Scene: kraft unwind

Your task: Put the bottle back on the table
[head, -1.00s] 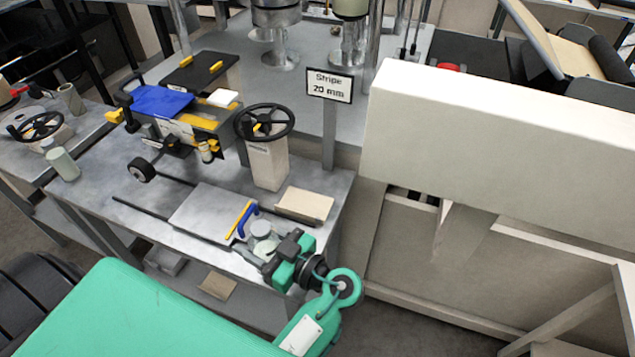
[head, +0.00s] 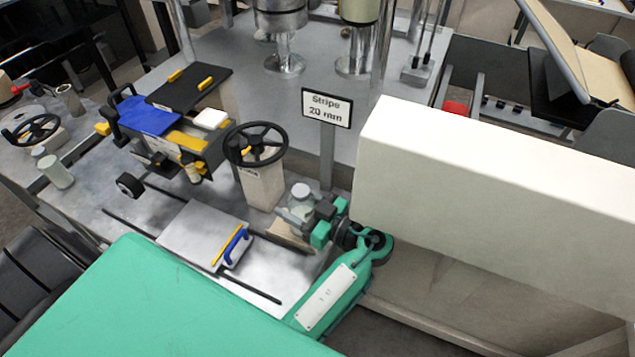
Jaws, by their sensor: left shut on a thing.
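My left gripper (head: 303,212) is shut on a small pale grey bottle (head: 300,194), seen from above in the head view. The bottle looks upright and seems to be held above the right end of the grey metal table (head: 85,212), just right of the black handwheel's pale post. The fingers hide the bottle's lower part, so its exact height over the table cannot be told. My right gripper is not in view.
A flat tan block (head: 283,234) lies under my gripper, partly hidden. Close by are the handwheel (head: 255,145), the "Stripe 20 mm" sign (head: 327,107), a metal plate (head: 192,236) with a blue-handled tool (head: 236,248), and a large white beam (head: 490,165) to the right.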

